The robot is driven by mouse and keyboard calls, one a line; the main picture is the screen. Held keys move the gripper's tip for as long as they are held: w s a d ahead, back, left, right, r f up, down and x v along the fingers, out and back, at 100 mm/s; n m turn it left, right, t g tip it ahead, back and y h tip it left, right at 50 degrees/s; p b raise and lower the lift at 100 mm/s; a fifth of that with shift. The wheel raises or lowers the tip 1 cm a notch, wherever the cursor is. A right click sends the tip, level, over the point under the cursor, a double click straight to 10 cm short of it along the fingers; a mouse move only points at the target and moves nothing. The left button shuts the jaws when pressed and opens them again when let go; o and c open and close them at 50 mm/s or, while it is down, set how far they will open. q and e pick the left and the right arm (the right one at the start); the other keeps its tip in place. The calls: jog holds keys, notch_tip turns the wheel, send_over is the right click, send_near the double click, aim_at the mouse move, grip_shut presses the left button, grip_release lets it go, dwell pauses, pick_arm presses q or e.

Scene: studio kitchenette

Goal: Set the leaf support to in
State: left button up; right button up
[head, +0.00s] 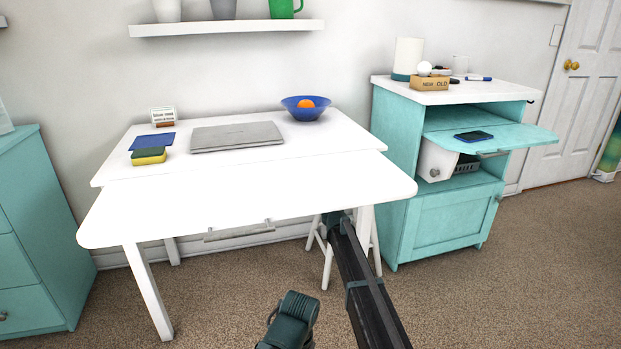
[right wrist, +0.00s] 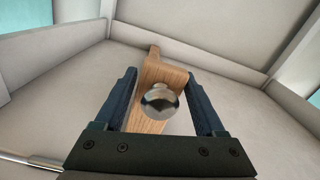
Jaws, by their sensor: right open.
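The white table (head: 150,140) has its front leaf (head: 250,200) raised and level. In the right wrist view, a wooden leaf support (right wrist: 168,75) with a round metal knob (right wrist: 159,101) shows under pale boards. My right gripper (right wrist: 160,76) is open, with one dark finger on each side of the support and knob; I cannot tell whether they touch it. In the head view my right arm reaches to the leaf's front right underside, where the leaf hides the support and the fingertips. My left gripper is not in view.
A laptop (head: 236,136), a blue bowl (head: 305,112) with an orange fruit, and a sponge (head: 149,156) are on the table. A teal cabinet (head: 440,225) stands right, its flap (head: 535,134) open with a phone on it. The carpet (head: 520,270) in front is clear.

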jog(key=v, duration=1.3)
jog(key=shift+s, duration=0.15)
jog(key=x, duration=1.3)
jog(key=shift+w, duration=0.3)
jog(key=shift+s, duration=0.1)
